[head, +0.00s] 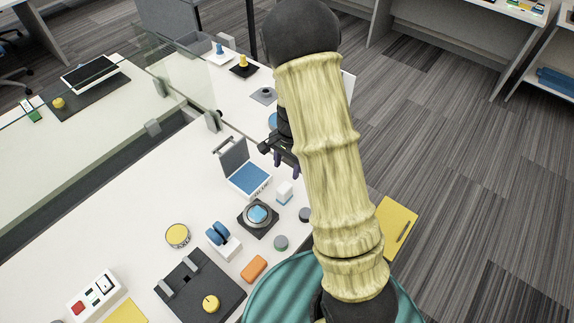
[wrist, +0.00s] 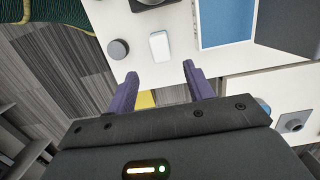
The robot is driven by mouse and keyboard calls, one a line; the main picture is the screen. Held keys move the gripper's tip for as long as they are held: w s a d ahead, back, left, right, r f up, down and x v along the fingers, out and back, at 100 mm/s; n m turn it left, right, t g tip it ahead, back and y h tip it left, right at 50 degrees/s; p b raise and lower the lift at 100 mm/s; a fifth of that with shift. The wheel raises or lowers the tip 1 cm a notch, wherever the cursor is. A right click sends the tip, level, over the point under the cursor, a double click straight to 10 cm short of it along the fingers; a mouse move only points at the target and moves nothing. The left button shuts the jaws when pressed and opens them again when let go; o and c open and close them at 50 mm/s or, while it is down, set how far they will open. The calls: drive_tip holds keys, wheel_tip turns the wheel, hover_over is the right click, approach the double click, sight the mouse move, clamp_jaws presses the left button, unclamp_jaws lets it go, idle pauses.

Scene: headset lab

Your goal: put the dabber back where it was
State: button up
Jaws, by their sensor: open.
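I cannot tell for sure which object is the dabber. A small white block (head: 285,192) stands beside an open case with a blue pad (head: 248,179); both also show in the wrist view, the block (wrist: 159,46) and the pad (wrist: 225,22). A dark square base with a blue disc (head: 257,214) is in front of the case. Knobbed pieces, blue (head: 219,48) and yellow (head: 243,62), stand farther back near a grey square piece with a round top (head: 264,95). My gripper (head: 286,163) is open and empty, its purple fingers above the table's right side, beyond the block; it also shows in the wrist view (wrist: 160,82).
My arm hides part of the table's right side. A glass divider (head: 178,85) stands at the left.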

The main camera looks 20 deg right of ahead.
drive_tip(key=shift+r, duration=0.1)
drive_tip(key=s+a+r+n+t+h, duration=0.1)
drive_tip(key=s+r+n+t, duration=0.2)
drive_tip(key=s+r+n, duration=0.8)
wheel_tip(320, 180, up, 2)
drive_tip(key=shift+s+r, duration=0.15)
drive_tip(key=shift+s, duration=0.85)
drive_tip(key=shift+r+p, duration=0.75)
drive_tip(key=shift+c, duration=1.3)
drive_tip(key=shift+d, duration=0.1)
drive_tip(key=shift+c, duration=0.4)
